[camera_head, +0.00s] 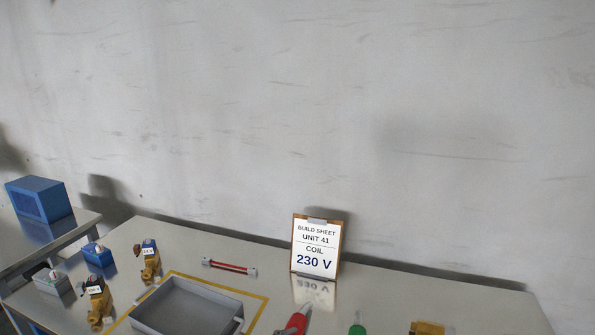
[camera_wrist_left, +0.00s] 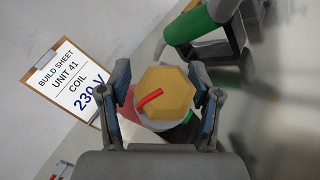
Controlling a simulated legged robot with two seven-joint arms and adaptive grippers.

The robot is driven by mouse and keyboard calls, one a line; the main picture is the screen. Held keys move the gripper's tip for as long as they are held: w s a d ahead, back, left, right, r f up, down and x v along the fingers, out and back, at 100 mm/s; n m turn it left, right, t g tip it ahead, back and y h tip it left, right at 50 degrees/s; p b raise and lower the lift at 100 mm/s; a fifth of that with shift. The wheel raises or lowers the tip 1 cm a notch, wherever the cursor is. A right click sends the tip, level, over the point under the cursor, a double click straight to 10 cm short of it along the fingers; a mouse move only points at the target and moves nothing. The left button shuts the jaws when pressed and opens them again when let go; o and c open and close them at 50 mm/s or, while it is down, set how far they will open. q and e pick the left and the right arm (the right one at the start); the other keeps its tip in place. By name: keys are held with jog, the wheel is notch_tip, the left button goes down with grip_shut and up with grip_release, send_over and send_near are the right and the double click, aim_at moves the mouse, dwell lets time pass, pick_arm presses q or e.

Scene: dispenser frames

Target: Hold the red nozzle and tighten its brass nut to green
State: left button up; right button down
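The brass nut (camera_wrist_left: 167,92) is a hexagon seen face-on in the left wrist view, with a short red bar across its face. A whitish round collar shows under it, with bits of red and green at its edge. My left gripper (camera_wrist_left: 166,96) has a finger on each side of the nut, and a thin gap seems to show at the left finger. The red nozzle (camera_head: 297,323) shows at the bottom edge of the head view, mostly cut off. No nut shows on it there. My right gripper is in neither view.
A green nozzle (camera_head: 357,330) stands right of the red one; a green nozzle (camera_wrist_left: 190,27) also shows in the wrist view. A build sheet (camera_head: 316,246) reading 230 V stands behind. A grey tray (camera_head: 210,292), a red-and-white rod (camera_head: 229,267) and brass valves (camera_head: 150,264) lie left.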

pick_arm(q)
jog(key=v, duration=0.7)
jog(key=shift+a+f, duration=0.15)
jog(key=shift+a, duration=0.1)
